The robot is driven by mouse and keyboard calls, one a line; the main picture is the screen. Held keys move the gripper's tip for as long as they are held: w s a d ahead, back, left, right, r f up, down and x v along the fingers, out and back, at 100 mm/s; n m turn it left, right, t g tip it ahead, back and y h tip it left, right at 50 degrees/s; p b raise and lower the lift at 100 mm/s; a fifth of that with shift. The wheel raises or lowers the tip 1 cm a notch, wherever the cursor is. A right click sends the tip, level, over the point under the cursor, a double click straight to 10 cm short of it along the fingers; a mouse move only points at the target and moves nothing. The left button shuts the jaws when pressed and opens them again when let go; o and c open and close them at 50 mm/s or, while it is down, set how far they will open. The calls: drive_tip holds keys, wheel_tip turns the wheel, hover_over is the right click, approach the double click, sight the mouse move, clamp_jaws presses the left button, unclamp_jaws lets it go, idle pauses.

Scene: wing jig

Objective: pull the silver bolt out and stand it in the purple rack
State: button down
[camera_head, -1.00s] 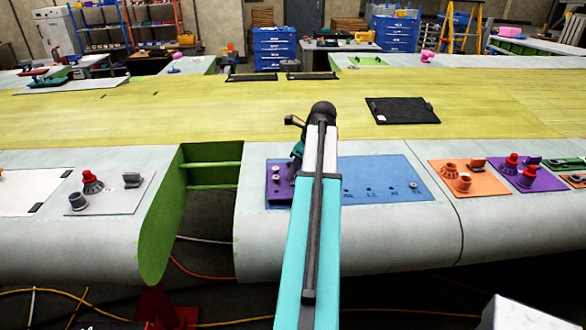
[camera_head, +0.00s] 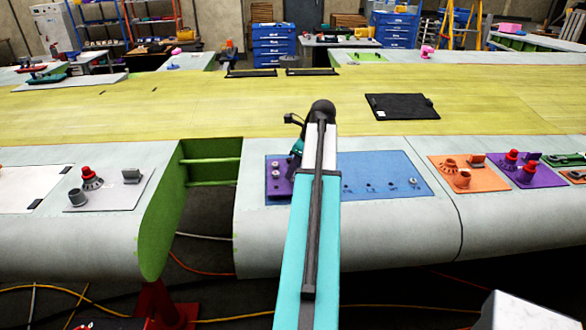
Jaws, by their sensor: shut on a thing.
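The purple rack (camera_head: 277,197) is at the left end of a blue plate (camera_head: 385,168) on the grey wing edge. Silver bolt heads (camera_head: 275,174) show on the rack's left part. My gripper (camera_head: 293,170) is over the rack's right part, pointing down, small and partly dark in this view. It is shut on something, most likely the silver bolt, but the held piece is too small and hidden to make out. Another silver bolt (camera_head: 414,183) stands at the plate's right side.
Left of the plate is an open green-walled bay (camera_head: 209,172) in the wing. An orange plate (camera_head: 468,177) and a purple plate (camera_head: 530,173) with fittings lie to the right. A black panel (camera_head: 402,107) lies on the yellow surface behind.

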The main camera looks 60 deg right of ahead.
drive_tip(key=shift+f, duration=0.8)
drive_tip(key=c, duration=1.5)
unclamp_jaws()
drive_tip(key=shift+r, duration=0.15)
drive_tip(key=b+v, duration=0.5)
drive_tip(key=v, duration=0.8)
drive_tip(key=shift+r, duration=0.25)
